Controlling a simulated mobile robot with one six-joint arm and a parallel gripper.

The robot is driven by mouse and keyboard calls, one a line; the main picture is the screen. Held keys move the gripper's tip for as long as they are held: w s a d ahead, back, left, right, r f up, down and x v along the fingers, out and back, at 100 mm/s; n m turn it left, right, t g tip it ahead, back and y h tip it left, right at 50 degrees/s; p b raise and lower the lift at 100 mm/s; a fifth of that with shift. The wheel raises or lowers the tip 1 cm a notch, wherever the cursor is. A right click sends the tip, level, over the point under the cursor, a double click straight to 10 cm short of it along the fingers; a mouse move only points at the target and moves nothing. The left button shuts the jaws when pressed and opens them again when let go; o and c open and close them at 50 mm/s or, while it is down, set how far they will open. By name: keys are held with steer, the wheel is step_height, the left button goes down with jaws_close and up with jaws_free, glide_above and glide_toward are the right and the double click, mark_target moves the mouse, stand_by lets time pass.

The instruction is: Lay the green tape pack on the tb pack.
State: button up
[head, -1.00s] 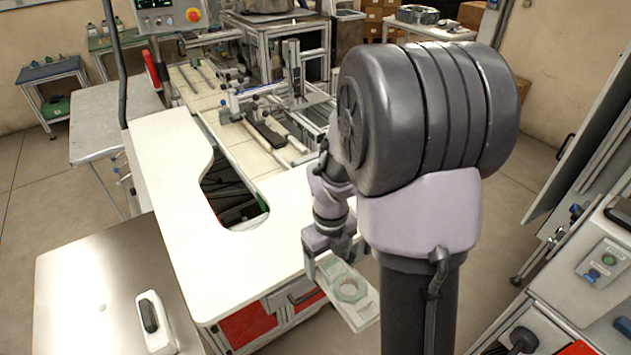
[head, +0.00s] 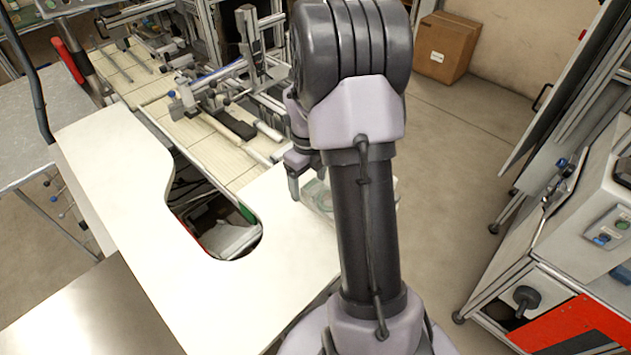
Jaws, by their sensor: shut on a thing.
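The green tape pack (head: 319,202) is a pale, flat, translucent pack with a greenish ring on it. It shows in the head view just left of my arm column, which hides its middle; a small edge shows on the column's right. My gripper (head: 298,184) is at the pack's left end, shut on it. One finger shows; the rest is hidden by the pack and my arm. The pack appears over or near the right part of the white worktop (head: 120,190); I cannot tell its height. I cannot make out the tb pack in this view.
The white worktop has a curved cut-out (head: 225,225) with dark contents. A metal table (head: 90,310) stands at bottom left. A conveyor with fixtures (head: 215,120) lies behind. A grey cabinet (head: 590,210) stands at right. The worktop's left and front parts are clear.

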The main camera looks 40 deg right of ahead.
steer(key=d, duration=0.1)
steer(key=w+d, duration=0.1)
steer(key=d, duration=0.1)
steer(key=shift+w+d+f, duration=0.1)
steer(key=shift+d+f, duration=0.05)
steer(key=shift+d, duration=0.05)
step_height(320, 180, down, 4)
steer(key=shift+w+d+r+b, duration=0.1)
steer(key=shift+w+d+b, duration=0.05)
steer(key=shift+b, duration=0.25)
steer(key=shift+r, duration=0.1)
steer(key=o, duration=1.6)
steer(key=shift+c, duration=0.2)
